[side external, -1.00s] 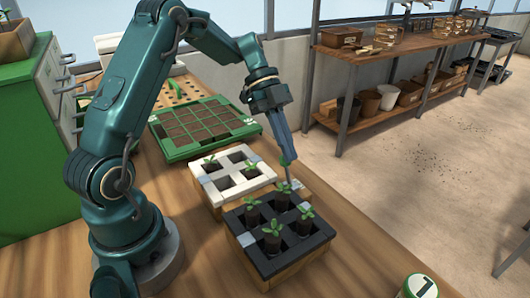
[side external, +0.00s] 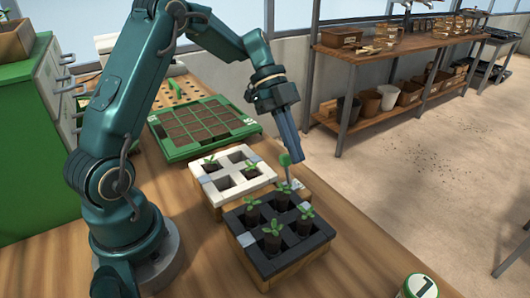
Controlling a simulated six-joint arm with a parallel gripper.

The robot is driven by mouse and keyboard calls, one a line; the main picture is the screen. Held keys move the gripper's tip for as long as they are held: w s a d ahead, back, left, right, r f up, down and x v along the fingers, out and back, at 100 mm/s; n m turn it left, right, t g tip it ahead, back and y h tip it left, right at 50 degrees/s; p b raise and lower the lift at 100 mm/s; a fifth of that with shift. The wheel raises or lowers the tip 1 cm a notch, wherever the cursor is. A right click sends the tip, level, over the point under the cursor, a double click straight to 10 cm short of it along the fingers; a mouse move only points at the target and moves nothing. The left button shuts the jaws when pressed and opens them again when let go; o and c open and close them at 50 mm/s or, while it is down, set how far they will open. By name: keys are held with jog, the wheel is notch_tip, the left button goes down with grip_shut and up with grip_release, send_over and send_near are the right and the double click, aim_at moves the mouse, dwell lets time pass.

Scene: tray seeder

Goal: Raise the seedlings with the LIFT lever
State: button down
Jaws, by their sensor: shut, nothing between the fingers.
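A lever with a green round knob (side external: 285,160) on a pale stem stands behind the black tray, beside a small wooden block (side external: 302,188); I cannot read any label. The black tray (side external: 303,246) on a wooden base holds several green seedlings (side external: 272,232) in dark plugs, whose upper sides show. A white tray (side external: 206,185) behind it on the left holds a few lower-sitting seedlings (side external: 249,165). My gripper (side external: 301,158) is shut and empty, pointing down, with its tips just right of the knob. I cannot tell whether they touch it.
A green tray of soil cells (side external: 160,153) lies farther back on the wooden bench. A round green-and-white thing (side external: 420,287) is at the front right. A green drawer cabinet (side external: 35,150) stands at the left.

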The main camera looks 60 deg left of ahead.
jog(key=v, duration=0.9)
jog(key=shift+r, duration=0.4)
jog(key=s+d+r+n+t+y, duration=0.1)
jog(key=s+d+r+y, duration=0.4)
jog(key=s+d, duration=0.4)
jog(key=s+f+n+t+y, duration=0.2)
jog(key=s+f+n+t, duration=0.2)
jog(key=n, duration=1.3)
notch_tip(320, 180, down, 4)
jog(key=s+a, duration=0.1)
jog(key=s, duration=0.1)
jog(key=shift+s+r+t+y, duration=0.2)
jog(key=shift+s+t+y, duration=0.1)
jog(key=shift+s+y, duration=0.1)
